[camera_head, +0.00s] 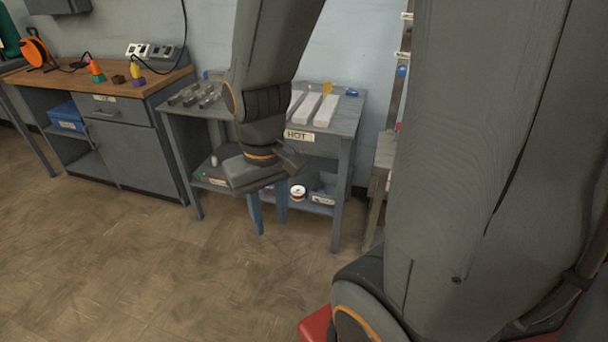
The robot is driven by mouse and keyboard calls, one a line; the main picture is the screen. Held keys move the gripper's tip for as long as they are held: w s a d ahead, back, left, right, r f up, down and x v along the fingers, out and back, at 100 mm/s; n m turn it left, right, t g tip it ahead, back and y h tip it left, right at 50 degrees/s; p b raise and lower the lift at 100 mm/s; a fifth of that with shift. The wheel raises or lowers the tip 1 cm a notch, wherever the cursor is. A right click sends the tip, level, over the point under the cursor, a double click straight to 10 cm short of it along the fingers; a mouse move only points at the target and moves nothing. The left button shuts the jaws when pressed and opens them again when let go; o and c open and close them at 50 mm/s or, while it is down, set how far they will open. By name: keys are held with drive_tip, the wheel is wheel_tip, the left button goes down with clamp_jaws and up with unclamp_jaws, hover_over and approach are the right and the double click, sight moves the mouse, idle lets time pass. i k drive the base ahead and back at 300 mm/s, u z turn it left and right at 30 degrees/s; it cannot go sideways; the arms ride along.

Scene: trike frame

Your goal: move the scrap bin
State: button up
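My gripper (269,220) hangs in front of the grey table marked HOT, its two blue fingers pointing down. The fingers stand apart, with nothing seen held between them. I cannot tell for sure which thing is the scrap bin. A small grey bin (323,188) with a label too small to read stands on the table's lower shelf, right of my gripper. A blue bin (66,117) with a pale label sits on the shelf under the workbench at the left. My gripper and arm hide part of the HOT table and its lower shelf.
The HOT table (345,118) carries pale bars and grey metal parts. A white can (298,192) stands on its lower shelf. A wood-topped workbench (150,86) stands left. The floor (130,260) in front is clear. My arm blocks the right side.

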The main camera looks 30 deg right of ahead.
sight(328, 200)
drive_tip(key=u, duration=1.35)
drive_tip(key=i, duration=0.95)
drive_tip(key=z, duration=1.95)
